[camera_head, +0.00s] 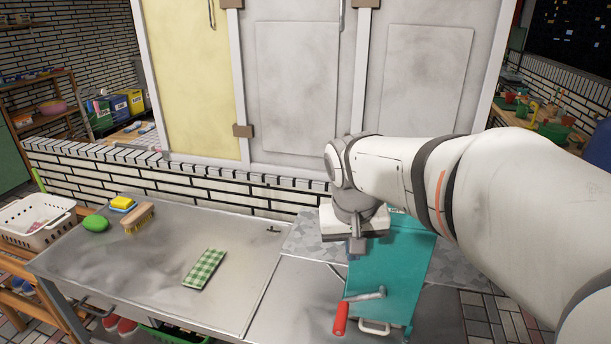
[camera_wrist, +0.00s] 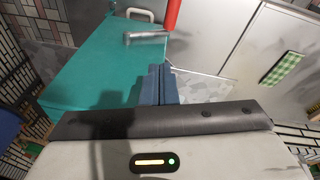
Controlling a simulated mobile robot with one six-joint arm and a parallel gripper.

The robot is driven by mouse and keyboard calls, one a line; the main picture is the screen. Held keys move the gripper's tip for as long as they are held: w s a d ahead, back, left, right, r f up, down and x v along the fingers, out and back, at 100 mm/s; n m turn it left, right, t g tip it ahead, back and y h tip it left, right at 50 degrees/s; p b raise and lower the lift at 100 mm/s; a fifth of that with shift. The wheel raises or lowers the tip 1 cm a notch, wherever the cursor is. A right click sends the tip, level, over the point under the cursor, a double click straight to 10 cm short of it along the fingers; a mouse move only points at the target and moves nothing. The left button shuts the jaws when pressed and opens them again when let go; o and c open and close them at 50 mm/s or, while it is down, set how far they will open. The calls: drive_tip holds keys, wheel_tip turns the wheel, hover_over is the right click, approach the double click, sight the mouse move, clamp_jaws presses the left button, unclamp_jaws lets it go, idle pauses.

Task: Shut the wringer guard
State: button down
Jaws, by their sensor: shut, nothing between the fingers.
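The teal wringer (camera_head: 395,265) stands at the right end of the metal table; its broad flat teal face also fills the left of the wrist view (camera_wrist: 90,70). I cannot tell whether this face is the guard itself. A crank with a red handle (camera_head: 340,319) and a pale loop handle (camera_head: 374,327) are at its near end; the red handle also shows in the wrist view (camera_wrist: 172,14). My gripper (camera_head: 357,245) is shut and empty at the teal face's upper left edge. Its dark blue fingers (camera_wrist: 158,85) overlap that edge in the wrist view; contact is unclear.
The metal table (camera_head: 150,260) holds a green checked cloth (camera_head: 205,268), a brush (camera_head: 139,218), a yellow-and-blue sponge (camera_head: 122,204) and a green oval item (camera_head: 95,223). A white basket (camera_head: 38,222) is at the left. A low brick wall (camera_head: 180,188) and tall panels stand behind.

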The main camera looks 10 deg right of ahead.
drive_tip(key=w+a+r+m+h+p, duration=0.2)
drive_tip(key=w+a+r, duration=0.15)
drive_tip(key=w, duration=0.55)
drive_tip(key=w+a+r+m+h+p, duration=0.1)
drive_tip(key=w+a+r+p, duration=0.1)
drive_tip(key=w+r, duration=0.5)
drive_tip(key=p+x, duration=0.1)
drive_tip(key=x, duration=1.4)
drive_tip(key=shift+w+d+f, duration=0.15)
drive_tip(key=shift+w+d, duration=0.2)
drive_tip(key=shift+w, duration=0.15)
